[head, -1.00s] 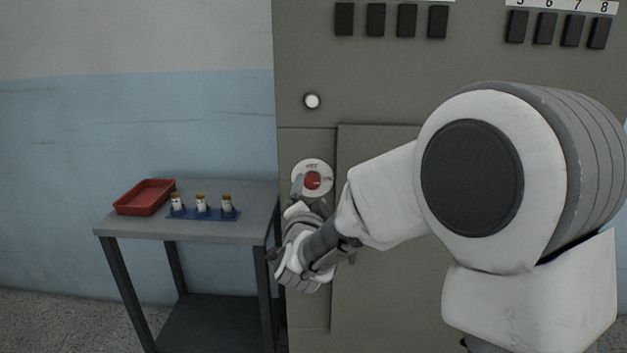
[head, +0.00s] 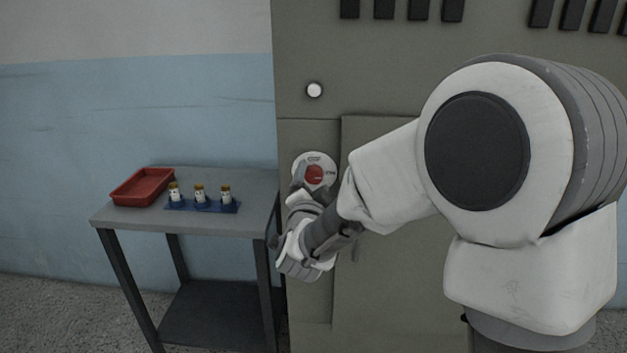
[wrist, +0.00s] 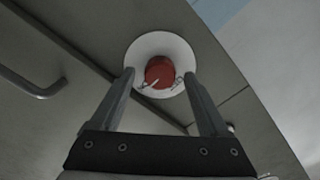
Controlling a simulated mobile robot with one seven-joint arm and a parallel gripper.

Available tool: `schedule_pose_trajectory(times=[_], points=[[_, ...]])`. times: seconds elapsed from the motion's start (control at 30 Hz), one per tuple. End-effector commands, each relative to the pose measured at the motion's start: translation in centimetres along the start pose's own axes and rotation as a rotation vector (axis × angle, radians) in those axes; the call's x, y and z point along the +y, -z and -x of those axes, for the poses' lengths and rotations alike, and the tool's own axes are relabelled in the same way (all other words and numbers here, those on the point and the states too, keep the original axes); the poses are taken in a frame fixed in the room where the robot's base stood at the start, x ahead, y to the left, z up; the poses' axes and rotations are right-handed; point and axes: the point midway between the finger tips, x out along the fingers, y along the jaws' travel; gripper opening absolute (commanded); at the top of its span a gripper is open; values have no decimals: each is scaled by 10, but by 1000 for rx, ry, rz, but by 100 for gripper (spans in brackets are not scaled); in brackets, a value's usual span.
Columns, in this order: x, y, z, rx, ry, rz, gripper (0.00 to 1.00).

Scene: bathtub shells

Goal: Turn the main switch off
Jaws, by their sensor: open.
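The main switch is a red round knob (head: 314,174) on a white round plate (head: 328,160) on the front of the grey-green cabinet. In the wrist view the red knob (wrist: 159,71) sits on its white plate (wrist: 135,55), with small markings beside it that I cannot read. My gripper (wrist: 158,82) is open, with one finger on each side of the knob in the picture. I cannot tell whether the fingers touch it or how deep they reach. In the head view my gripper (head: 312,182) is just below the knob, partly hidden by my wrist.
The cabinet (head: 300,135) has a white round button (head: 314,90) above the switch and several black switches (head: 415,10) higher up. Left of it stands a grey table (head: 255,190) with a red tray (head: 143,187) and a blue rack (head: 203,206) holding 3 small bottles. A handle (wrist: 38,92) shows in the wrist view.

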Motion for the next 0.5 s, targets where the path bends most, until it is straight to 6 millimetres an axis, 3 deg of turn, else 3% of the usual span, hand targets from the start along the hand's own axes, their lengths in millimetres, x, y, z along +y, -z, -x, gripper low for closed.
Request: schedule_pose_trajectory(times=[0.07,0.5], points=[[0,0,0,0,0,0,79],[0,0,0,0,0,0,0]])
